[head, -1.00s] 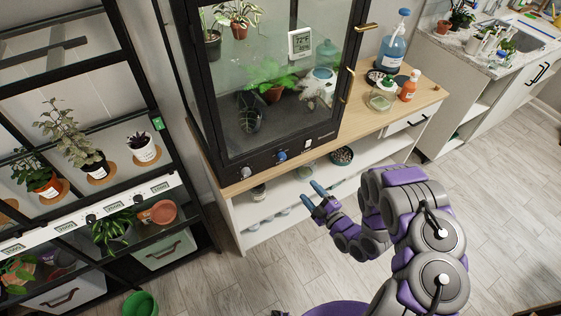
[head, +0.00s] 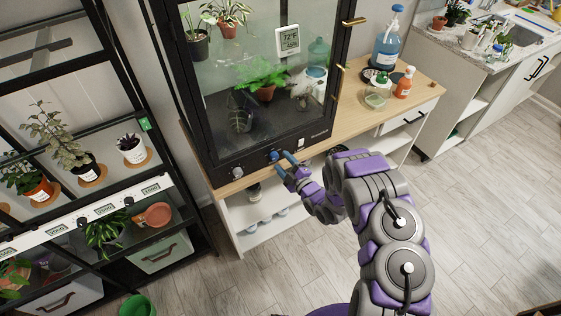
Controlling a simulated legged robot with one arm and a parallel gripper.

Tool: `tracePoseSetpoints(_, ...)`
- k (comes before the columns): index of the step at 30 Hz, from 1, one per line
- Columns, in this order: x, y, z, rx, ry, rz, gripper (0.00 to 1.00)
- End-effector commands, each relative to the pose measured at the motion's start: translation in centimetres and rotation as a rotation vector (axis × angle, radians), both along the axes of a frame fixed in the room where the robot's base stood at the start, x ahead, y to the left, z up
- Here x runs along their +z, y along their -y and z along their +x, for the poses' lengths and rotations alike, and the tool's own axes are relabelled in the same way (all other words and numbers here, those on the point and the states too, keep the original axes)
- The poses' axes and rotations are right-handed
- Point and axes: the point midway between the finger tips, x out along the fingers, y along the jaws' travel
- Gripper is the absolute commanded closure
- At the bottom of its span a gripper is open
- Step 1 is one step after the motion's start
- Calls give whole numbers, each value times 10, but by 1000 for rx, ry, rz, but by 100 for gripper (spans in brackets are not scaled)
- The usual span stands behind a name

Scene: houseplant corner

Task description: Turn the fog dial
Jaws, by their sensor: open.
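A black-framed glass cabinet (head: 262,90) stands on a wooden-topped stand. Its lower front panel carries a blue dial (head: 274,155) in the middle and a grey dial (head: 238,172) to the left. A white switch (head: 300,142) sits to the right of the blue dial. Labels are too small to read, so I cannot tell which is the fog dial.
A shelf rack with plants (head: 125,205) stands at the left. A blue pump bottle (head: 388,45), an orange bottle (head: 405,82) and a glass jar (head: 376,93) stand on the wooden top (head: 418,88) at the right. The floor (head: 460,200) to the right is clear.

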Motion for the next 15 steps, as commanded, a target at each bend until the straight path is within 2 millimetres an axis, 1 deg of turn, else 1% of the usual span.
tracePoseSetpoints(1, -1, -8, 4, 4, 1, -2, 40)
tracePoseSetpoints(6, -1, -18, 13, 1, 1, -7, 40)
tracePoseSetpoints(15, 0, -15, 14, 3, 0, -3, 40)
